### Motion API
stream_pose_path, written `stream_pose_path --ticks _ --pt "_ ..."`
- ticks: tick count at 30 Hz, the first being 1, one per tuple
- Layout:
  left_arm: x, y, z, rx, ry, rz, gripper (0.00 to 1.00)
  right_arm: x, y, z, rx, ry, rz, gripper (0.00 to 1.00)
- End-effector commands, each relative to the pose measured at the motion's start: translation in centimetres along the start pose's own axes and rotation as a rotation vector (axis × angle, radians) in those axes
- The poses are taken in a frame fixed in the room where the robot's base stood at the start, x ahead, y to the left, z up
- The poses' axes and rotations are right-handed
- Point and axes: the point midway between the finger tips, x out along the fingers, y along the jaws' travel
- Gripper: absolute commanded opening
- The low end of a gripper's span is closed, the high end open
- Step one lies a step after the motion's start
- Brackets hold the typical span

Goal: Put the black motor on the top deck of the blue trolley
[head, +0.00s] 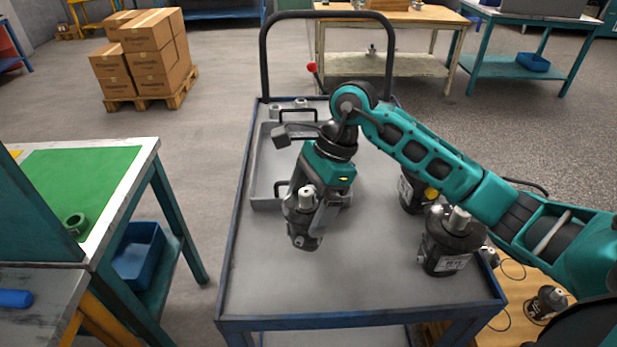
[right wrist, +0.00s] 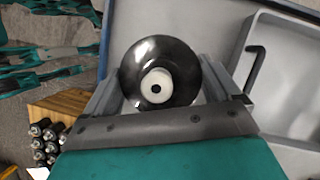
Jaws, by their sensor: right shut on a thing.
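My right gripper (head: 316,212) is shut on a black motor (head: 303,232) with a silver shaft on top. The motor is over the front left part of the blue trolley's grey top deck (head: 290,290); I cannot tell whether its base touches the deck. In the right wrist view the motor (right wrist: 184,66) sits between the two fingers, shaft facing the camera. Two more black motors stand on the deck's right side, one near the front (head: 447,250) and one behind it (head: 410,192), partly hidden by my arm. My left gripper is not in view.
A grey tray (head: 262,188) with a handle lies on the deck behind the gripper. The trolley's black push handle (head: 265,60) rises at the far end. Another motor (head: 545,303) is on a wooden surface at lower right. A green-topped table (head: 85,185) stands left.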

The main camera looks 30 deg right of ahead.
Motion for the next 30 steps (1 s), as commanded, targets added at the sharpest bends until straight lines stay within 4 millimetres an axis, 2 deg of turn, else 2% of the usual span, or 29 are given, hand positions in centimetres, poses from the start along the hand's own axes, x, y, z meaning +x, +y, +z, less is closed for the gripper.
stream_pose_path --ticks 11,18,25,26,28,30 --pt "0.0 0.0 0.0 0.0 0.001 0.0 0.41 2.1 -0.2 -0.8 -0.001 -0.005 -0.007 0.05" --pt "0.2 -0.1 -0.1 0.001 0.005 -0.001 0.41 4.9 -0.1 -1.9 -0.001 -0.005 -0.006 0.05" --pt "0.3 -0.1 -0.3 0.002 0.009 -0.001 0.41 5.1 -0.2 -2.0 -0.004 -0.005 -0.008 0.05" --pt "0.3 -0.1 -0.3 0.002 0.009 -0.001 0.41 5.4 0.0 -2.2 -0.001 0.0 -0.001 0.92" --pt "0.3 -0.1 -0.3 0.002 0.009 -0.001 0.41 5.4 0.0 -2.2 -0.001 0.0 -0.001 0.99" --pt "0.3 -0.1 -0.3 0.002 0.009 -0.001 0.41 5.4 0.0 -2.2 -0.001 0.0 -0.001 1.0"
